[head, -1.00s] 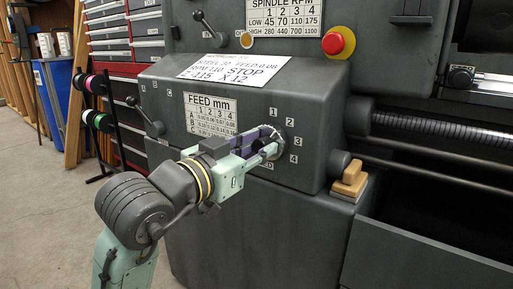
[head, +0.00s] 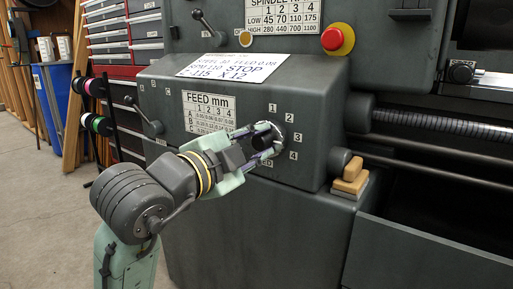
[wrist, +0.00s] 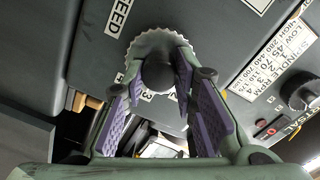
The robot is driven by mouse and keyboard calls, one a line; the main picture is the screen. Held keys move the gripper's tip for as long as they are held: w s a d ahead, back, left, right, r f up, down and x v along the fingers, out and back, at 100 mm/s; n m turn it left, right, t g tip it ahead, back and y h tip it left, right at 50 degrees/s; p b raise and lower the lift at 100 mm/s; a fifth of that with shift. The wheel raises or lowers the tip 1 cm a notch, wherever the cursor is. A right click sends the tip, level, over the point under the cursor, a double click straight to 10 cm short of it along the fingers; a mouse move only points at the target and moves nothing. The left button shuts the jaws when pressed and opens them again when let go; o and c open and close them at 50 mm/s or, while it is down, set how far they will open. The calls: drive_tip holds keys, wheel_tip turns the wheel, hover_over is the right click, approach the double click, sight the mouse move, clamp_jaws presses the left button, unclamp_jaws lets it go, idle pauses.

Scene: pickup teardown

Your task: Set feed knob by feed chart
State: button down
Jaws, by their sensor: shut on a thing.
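The feed knob (head: 277,138) is a round dark dial with a pale serrated rim on the sloped lathe front, with numbers 1 to 4 to its right. My gripper (head: 268,137) is shut on it, mostly covering it in the head view. In the wrist view the purple-padded fingers flank the knob's dark centre (wrist: 158,76) and its serrated rim (wrist: 150,48) shows beyond. Which number the knob points to cannot be told. The feed chart (head: 210,113) is a white "FEED mm" plate left of the knob.
A lever (head: 148,118) with A, B, C marks is left of the chart. A red button (head: 337,39) and the spindle RPM plate (head: 284,15) are above. A wooden-handled block (head: 350,180) sits on the ledge at right.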

drive_tip(key=m+b, duration=0.1)
drive_tip(key=m, duration=0.5)
drive_tip(key=shift+b, duration=0.35)
idle(0.4)
drive_tip(key=c, duration=1.3)
unclamp_jaws()
drive_tip(key=v, duration=1.2)
